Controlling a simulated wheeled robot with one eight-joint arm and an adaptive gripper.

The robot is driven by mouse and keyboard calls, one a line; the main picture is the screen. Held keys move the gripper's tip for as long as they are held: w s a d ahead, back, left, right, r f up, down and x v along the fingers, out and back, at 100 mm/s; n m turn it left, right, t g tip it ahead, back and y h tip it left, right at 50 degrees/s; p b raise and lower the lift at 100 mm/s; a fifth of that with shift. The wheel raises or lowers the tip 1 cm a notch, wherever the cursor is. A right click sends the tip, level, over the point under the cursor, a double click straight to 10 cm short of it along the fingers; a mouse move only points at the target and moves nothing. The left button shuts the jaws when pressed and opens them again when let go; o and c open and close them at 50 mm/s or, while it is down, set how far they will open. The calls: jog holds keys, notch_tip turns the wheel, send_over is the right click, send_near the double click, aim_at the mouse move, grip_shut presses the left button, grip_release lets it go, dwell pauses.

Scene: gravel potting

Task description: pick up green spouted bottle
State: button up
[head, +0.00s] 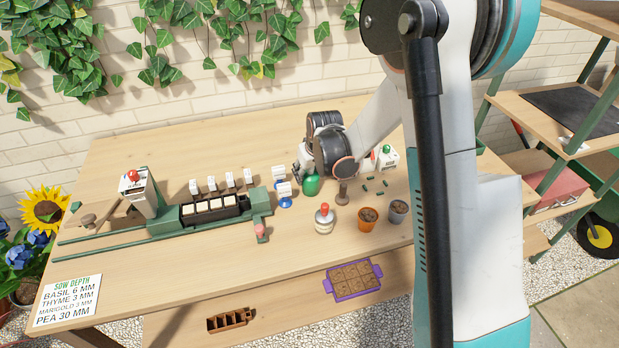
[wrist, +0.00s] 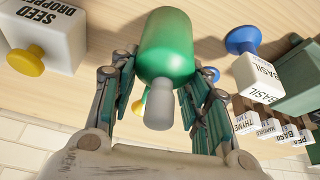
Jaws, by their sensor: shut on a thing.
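The green spouted bottle (wrist: 166,48) is between the two fingers of my gripper (wrist: 160,100) in the wrist view. Its grey spout (wrist: 160,106) points toward my palm. The fingers are shut on its sides. In the head view the green bottle (head: 311,186) shows below my gripper (head: 308,172), over the wooden table. My wrist hides its upper part there. I cannot tell whether its base touches the table.
A blue-knobbed basil stamp (wrist: 258,75) stands close by, and a seed dropper (wrist: 50,38) is on the other side. A red-topped bottle (head: 324,219), an orange pot (head: 368,219) and a grey pot (head: 398,211) stand nearby. The table's left front (head: 140,265) is clear.

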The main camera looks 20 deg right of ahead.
jog(key=shift+r, duration=0.1)
notch_tip(320, 180, up, 20)
jog(key=p, duration=0.6)
jog(key=o, duration=0.5)
jog(key=shift+c, duration=0.8)
jog(key=shift+s, duration=0.1)
